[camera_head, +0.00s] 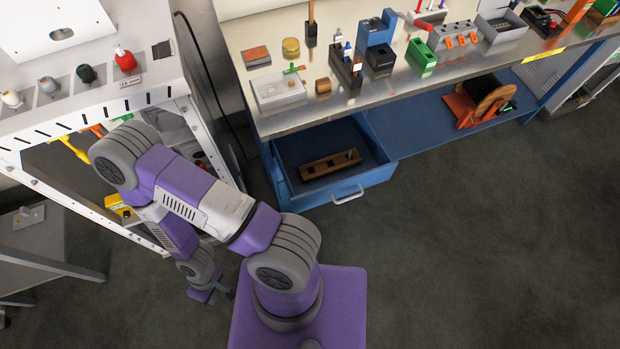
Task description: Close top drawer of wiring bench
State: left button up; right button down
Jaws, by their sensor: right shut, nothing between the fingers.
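The wiring bench (290,122) has a steel top and blue body at the upper middle and right. Its blue top drawer (340,187) stands pulled out under the left end of the benchtop, with a pale bar handle (348,197) on its front. A brown wooden block with holes (330,164) lies in the drawer. My right gripper (226,294) is small and low at the left of the drawer, apart from it and its handle. It is shut and empty, with its fingertips hard to make out. My left gripper is not in view.
A white-framed cabinet (150,92) with knobs stands at the left, close to my arm. A grey table (35,240) is at the lower left. Several tools and boxes cover the benchtop. The floor (470,240) in front of the drawer and to the right is clear.

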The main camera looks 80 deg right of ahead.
aim_at(315, 168)
jog(key=u, duration=0.45)
jog(key=i, duration=0.7)
jog(key=z, duration=4.5)
jog(key=i, duration=0.5)
jog(key=u, duration=0.55)
jog(key=k, duration=1.25)
jog(key=u, duration=0.05)
jog(key=i, duration=0.8)
jog(key=u, duration=0.05)
